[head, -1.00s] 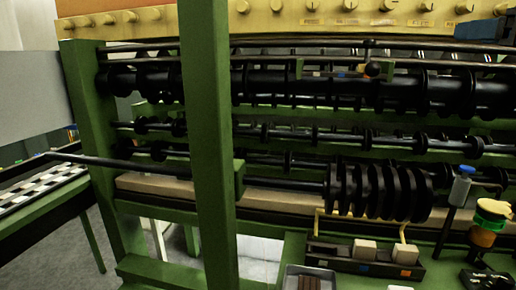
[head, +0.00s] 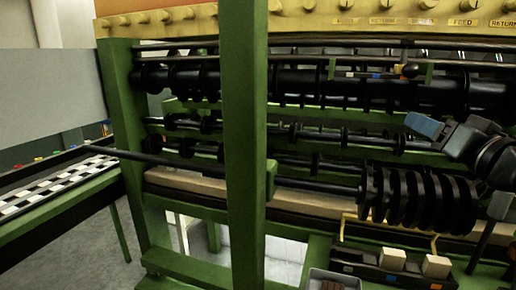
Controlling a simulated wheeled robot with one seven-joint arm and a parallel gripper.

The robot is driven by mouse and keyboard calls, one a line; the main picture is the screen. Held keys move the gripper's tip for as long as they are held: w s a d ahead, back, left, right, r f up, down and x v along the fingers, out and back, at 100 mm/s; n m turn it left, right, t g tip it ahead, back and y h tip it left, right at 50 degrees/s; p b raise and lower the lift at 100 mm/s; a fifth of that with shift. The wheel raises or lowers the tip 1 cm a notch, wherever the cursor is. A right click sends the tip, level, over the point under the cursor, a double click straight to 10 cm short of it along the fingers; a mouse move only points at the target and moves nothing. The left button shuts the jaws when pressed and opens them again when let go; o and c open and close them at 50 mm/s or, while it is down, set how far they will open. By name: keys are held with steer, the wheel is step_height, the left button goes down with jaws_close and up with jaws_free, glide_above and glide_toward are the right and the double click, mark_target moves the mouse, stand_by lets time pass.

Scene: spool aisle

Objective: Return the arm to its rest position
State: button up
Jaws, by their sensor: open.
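My gripper (head: 452,125) is at the right of the head view, with one blue fingertip and a dark one set apart. It is open and I see nothing held between the fingers. My dark wrist runs from it to the right edge, where the rest of the arm is out of view. The gripper appears in front of the rack's black rollers (head: 375,91), above and right of the black discs (head: 416,199). I cannot tell how far it is from the rack.
A green upright post (head: 244,150) stands in front of the rack. A long black rod (head: 225,171) passes left toward a green-framed table (head: 40,192). A dark holder (head: 372,271) with pale blocks (head: 392,258) and a grey tray (head: 316,273) are low in front.

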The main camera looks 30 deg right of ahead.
steer(key=s+a+f+g+y, duration=0.1)
steer(key=s+a+f, duration=0.1)
steer(key=a+f, duration=0.8)
steer(key=s+a+f+g+y, duration=0.1)
steer(key=s+a+f, duration=0.1)
steer(key=a+f, duration=0.75)
steer(key=s+a+f+n+y, duration=0.2)
steer(key=s+a+f+n, duration=0.2)
steer(key=s, duration=0.6)
steer(key=s+a+f+n+g+y, duration=0.1)
steer(key=s+a+f+n, duration=0.3)
steer(key=s, duration=0.7)
steer(key=shift+s+a+n+y, duration=0.2)
steer(key=shift+a+n+y, duration=0.1)
steer(key=shift+a+y, duration=0.8)
steer(key=shift+a, duration=0.15)
steer(key=shift+c, duration=0.2)
